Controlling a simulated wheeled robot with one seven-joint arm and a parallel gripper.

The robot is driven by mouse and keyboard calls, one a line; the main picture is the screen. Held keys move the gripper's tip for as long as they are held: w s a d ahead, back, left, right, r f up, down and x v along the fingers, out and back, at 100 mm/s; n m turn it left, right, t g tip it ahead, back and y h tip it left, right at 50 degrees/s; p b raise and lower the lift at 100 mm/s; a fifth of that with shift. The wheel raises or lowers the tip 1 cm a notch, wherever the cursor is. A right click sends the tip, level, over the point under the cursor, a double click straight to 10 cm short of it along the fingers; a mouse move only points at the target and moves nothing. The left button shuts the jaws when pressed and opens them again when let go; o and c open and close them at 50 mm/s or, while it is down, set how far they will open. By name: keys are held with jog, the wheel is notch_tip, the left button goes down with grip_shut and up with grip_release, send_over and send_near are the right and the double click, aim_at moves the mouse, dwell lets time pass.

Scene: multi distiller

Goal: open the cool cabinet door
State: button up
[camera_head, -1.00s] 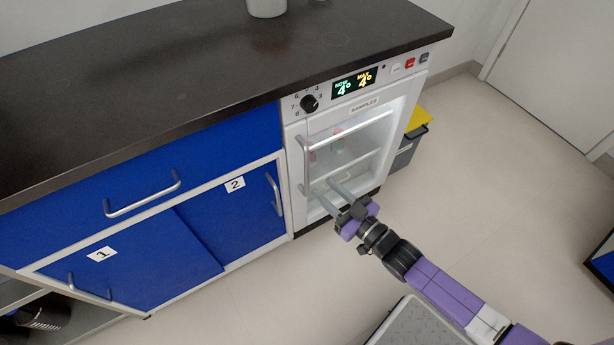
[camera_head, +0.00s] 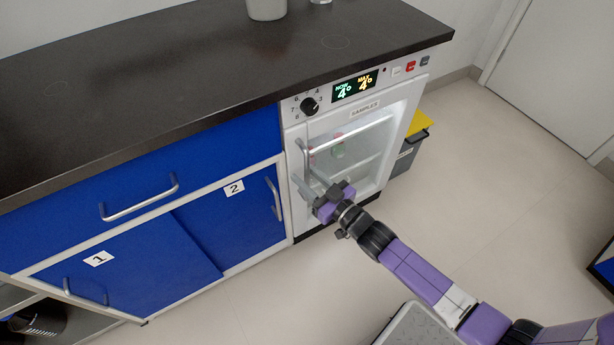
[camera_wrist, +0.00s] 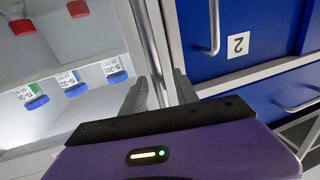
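The cool cabinet (camera_head: 378,92) is white, stands under the right end of the dark counter and carries a "SAMPLES" label. Its glass door (camera_head: 372,150) appears closed. The upright metal door handle (camera_head: 305,152) is at the door's left edge. My gripper (camera_head: 308,183) is at the lower part of this handle. In the wrist view, the handle (camera_wrist: 149,40) runs down between the two fingers of my gripper (camera_wrist: 163,78). The fingers are apart, one on each side of the bar, with a small gap visible. The fingertips are partly hidden in the head view.
Blue cupboard doors marked 1 (camera_head: 98,258) and 2 (camera_head: 234,187) are left of the cabinet. A grey bin with a yellow lid (camera_head: 418,122) stands to its right. Vials with blue caps (camera_wrist: 76,89) show behind the glass. The floor in front is clear.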

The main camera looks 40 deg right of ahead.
grip_shut()
dwell(1.3)
